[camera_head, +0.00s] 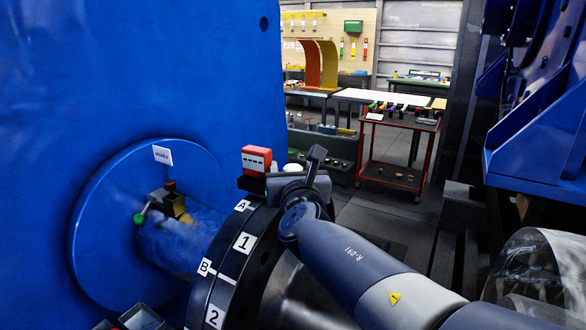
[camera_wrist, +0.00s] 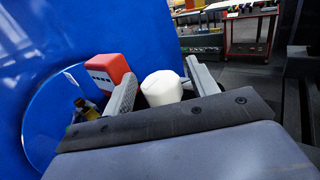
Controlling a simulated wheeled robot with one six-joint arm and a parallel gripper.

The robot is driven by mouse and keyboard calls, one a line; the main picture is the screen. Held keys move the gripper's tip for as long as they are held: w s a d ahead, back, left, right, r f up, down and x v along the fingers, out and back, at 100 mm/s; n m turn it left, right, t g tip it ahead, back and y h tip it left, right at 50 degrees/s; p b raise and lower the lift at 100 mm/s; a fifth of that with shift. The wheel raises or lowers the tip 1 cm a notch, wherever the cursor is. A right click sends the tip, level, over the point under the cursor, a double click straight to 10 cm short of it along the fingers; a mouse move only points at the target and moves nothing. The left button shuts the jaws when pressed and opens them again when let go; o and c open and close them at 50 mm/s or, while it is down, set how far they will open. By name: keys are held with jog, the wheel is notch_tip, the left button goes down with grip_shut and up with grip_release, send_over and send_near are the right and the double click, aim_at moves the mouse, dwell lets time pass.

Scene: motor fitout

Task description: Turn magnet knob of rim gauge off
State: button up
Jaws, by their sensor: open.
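A small brass-and-dark block with a green ball-ended knob (camera_head: 141,217) sits on the blue shaft in front of a round blue flange. It looks like a magnet-base gauge, but I cannot tell for sure. In the wrist view this block (camera_wrist: 84,107) is partly hidden at the left, beyond my jaw. A red box with a white face (camera_head: 257,160) stands at the top of the dark numbered coupling rim (camera_head: 237,250). My gripper (camera_wrist: 160,82) is open above the rim, beside the red box. A white rounded cylinder (camera_wrist: 161,88) shows between its jaws; I cannot tell whether they touch it.
A large blue housing (camera_head: 120,60) fills the left. Blue machinery (camera_head: 540,120) stands at the right. A red cart (camera_head: 397,150) and workbenches stand behind, with dark floor between. Small grey bins (camera_head: 142,318) lie at the bottom left.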

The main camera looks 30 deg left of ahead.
jog(key=shift+c, duration=0.5)
jog(key=c, duration=0.9)
jog(key=shift+f+b, duration=0.1)
jog(key=shift+b, duration=0.3)
jog(key=shift+f+b, duration=0.1)
jog(key=shift+b, duration=0.4)
jog(key=shift+f+n+g+y+b, duration=0.1)
jog(key=shift+n+g+y+b, duration=0.4)
jog(key=shift+b, duration=0.7)
jog(key=shift+w+y+b, duration=0.1)
jog(key=shift+y+b, duration=0.3)
jog(key=shift+b, duration=0.1)
jog(key=shift+n+g+y+b, duration=0.3)
jog(key=shift+n+g+b, duration=0.15)
jog(key=shift+b, duration=0.3)
jog(key=shift+r, duration=0.25)
